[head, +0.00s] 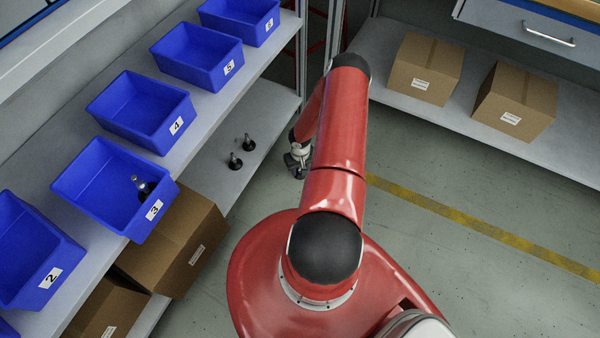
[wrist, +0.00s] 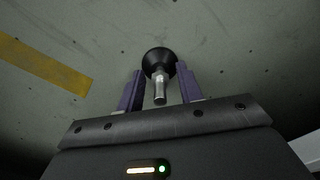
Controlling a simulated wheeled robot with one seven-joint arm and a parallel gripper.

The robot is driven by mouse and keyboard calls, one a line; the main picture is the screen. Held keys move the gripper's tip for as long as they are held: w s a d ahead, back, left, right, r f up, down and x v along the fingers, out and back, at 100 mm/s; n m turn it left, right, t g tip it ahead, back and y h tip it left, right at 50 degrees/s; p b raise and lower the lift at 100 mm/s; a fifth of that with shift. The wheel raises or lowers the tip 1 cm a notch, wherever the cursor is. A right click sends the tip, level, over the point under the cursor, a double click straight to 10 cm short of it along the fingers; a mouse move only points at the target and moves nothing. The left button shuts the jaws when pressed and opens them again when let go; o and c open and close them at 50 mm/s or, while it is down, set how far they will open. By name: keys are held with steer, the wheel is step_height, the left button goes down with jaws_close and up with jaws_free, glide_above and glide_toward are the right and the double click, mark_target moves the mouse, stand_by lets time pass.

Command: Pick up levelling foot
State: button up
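My gripper (wrist: 160,78) has its two purple fingers on either side of a levelling foot (wrist: 158,62), a black round base with a metal stem. The fingertips press on opposite edges of the base, and the stem points back toward the wrist. Bare floor shows behind it, so the foot is held in the air. In the head view my gripper (head: 297,163) hangs just right of the lower shelf, and the held foot is hard to make out. Two other levelling feet (head: 236,161) (head: 248,143) stand upright on that shelf. Another lies in blue bin 3 (head: 100,184).
Several numbered blue bins, such as bin 4 (head: 120,118), line the upper shelf at left. Cardboard boxes (head: 176,238) sit below it. A shelf at right (head: 480,125) carries two more boxes. The floor with its yellow stripe (head: 470,228) is clear.

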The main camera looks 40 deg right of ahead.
jaws_close()
steer(key=shift+r, duration=0.1)
step_height(320, 180, up, 20)
steer(key=p, duration=0.2)
stand_by(0.4)
